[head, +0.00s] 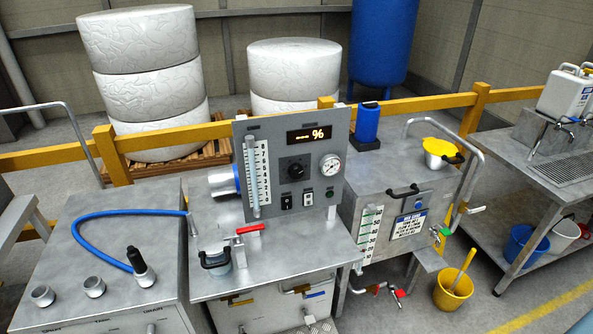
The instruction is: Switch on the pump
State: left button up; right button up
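A grey control panel (270,145) stands upright on a metal bench (280,258) in the middle of the head view. Low on the panel are two small rocker switches, a left one (287,202) and a right one (308,199). Their labels and positions are too small to read. A small round dark green part (330,192) sits to their right. A black knob (296,170), a round gauge (330,165) and a display (308,134) showing dashes and a percent sign are above. I cannot tell which control belongs to the pump. Neither of my grippers is in view.
A lidded cup (215,258) and a red-handled valve (250,229) sit at the bench's front. A blue hose (90,214) curves over the left cabinet. A steel tank (368,185) with a level scale stands right. A yellow bucket (453,290) is on the floor.

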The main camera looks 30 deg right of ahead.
aim_at(287, 201)
jog(key=i+z, duration=0.35)
jog(key=i, duration=0.6)
jog(key=j, duration=0.1)
